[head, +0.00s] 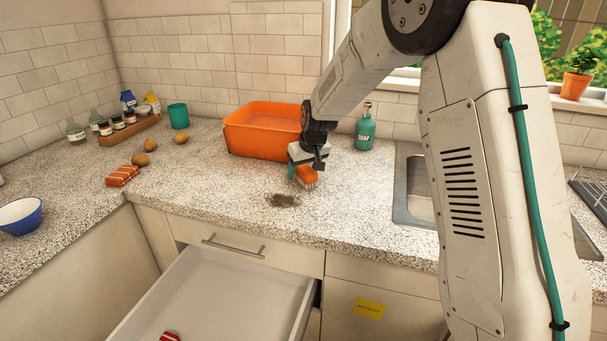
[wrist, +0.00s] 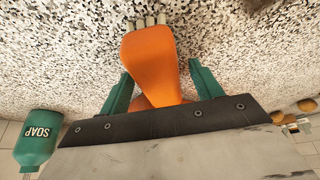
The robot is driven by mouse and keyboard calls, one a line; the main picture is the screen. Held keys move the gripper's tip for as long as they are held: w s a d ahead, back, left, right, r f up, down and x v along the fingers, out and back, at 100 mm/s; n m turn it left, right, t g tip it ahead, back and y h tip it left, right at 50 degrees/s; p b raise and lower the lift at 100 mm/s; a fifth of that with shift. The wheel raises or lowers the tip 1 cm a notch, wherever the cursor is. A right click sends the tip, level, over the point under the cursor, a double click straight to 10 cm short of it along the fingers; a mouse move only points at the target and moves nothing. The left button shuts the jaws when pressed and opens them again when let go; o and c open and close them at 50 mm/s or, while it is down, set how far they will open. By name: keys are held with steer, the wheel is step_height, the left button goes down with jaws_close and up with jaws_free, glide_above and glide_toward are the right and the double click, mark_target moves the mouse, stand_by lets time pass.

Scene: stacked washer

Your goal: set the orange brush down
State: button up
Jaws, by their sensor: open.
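The orange brush (head: 306,173) is at the counter in front of the orange tub, bristles down, in the head view. It also shows in the wrist view (wrist: 150,62), with its pale bristles against the speckled counter. My gripper (head: 305,166) is right at the brush. In the wrist view its green fingers (wrist: 157,85) are open, one on each side of the brush, with gaps showing beside it. The bristles appear to be at the counter surface; exact contact is hard to tell.
A dark stain (head: 283,200) lies left of the brush. The orange tub (head: 262,132) stands behind, a green soap bottle (head: 365,128) and sink (head: 412,190) to the right. An open drawer (head: 215,295) juts out below the counter (head: 215,185).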

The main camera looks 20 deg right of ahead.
steer(key=shift+w+f, duration=0.1)
steer(key=shift+f, duration=0.15)
steer(key=shift+f, duration=0.25)
stand_by(0.3)
steer(key=c, duration=1.2)
